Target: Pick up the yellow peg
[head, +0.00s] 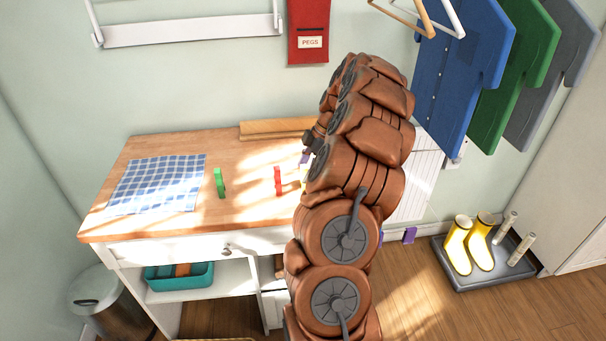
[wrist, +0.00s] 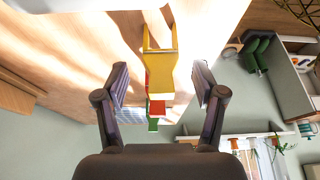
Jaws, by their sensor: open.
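In the wrist view the yellow peg (wrist: 159,68) stands between the two fingers of my gripper (wrist: 160,78), with a visible gap on each side. The fingers are open and hold nothing. In the head view only a sliver of the yellow peg (head: 303,175) shows; my brown arm hides the rest and most of the gripper. A red peg (head: 277,180) and a green peg (head: 220,182) stand to its left on the wooden worktop. In the wrist view the red peg (wrist: 157,106) and green peg (wrist: 153,125) line up beyond the yellow one.
The wooden worktop (head: 250,205) carries a blue checked cloth (head: 160,184) at left and a wooden board (head: 270,128) at the back. A red PEGS bag (head: 308,45) hangs on the wall above. Shirts (head: 460,60) hang at right; yellow boots (head: 470,243) stand on a floor tray.

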